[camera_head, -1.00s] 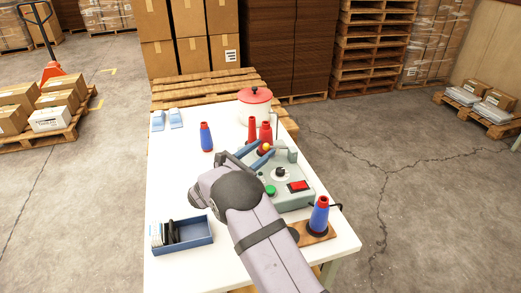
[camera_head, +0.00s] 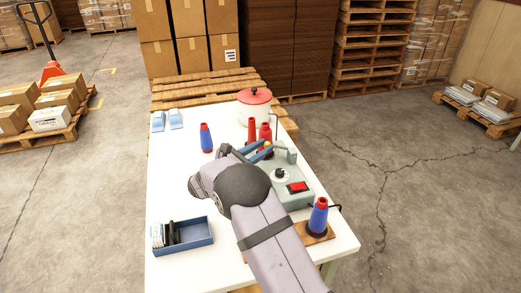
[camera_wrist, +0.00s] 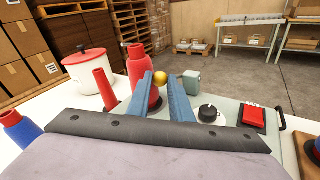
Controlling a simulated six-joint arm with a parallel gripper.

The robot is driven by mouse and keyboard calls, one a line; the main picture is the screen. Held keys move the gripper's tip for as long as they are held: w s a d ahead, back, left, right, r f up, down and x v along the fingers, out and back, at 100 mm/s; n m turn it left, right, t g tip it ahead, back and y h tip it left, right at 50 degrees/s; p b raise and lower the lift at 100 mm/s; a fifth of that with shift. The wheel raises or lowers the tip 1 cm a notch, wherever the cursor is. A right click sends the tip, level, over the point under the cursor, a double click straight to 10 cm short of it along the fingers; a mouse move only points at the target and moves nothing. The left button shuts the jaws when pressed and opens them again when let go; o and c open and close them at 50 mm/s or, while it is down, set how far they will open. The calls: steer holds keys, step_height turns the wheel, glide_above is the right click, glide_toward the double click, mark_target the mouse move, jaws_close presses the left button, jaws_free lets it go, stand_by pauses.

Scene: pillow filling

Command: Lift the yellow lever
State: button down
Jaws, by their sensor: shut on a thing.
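The yellow lever shows as a small round yellow knob (camera_wrist: 161,77) at the fingertips in the wrist view. In the head view the knob (camera_head: 267,146) is small and sits above the grey machine box (camera_head: 290,198). My gripper (camera_head: 262,150) reaches over the box with its two blue fingers around the knob, and it is shut on the lever. In the wrist view the fingers (camera_wrist: 163,82) show on either side of the knob. The lever's shaft is hidden.
The box carries a black dial (camera_wrist: 208,113) and a red switch (camera_wrist: 253,117). Red cones (camera_head: 252,130) and a white pot (camera_head: 254,108) stand behind it. Blue thread cones (camera_head: 206,138) (camera_head: 319,216) and a blue tray (camera_head: 190,238) are on the white table.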

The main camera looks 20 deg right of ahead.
steer(key=d+r+m+g+y+p, duration=0.2)
steer(key=d+r+m+y+p, duration=0.1)
steer(key=d+r+y+p, duration=0.4)
steer(key=shift+d+r+m+p, duration=0.2)
steer(key=shift+d+m+p, duration=0.15)
steer(key=shift+p, duration=1)
steer(key=c, duration=1.6)
jaws_free()
steer(key=shift+f, duration=0.1)
steer(key=shift+a, duration=0.1)
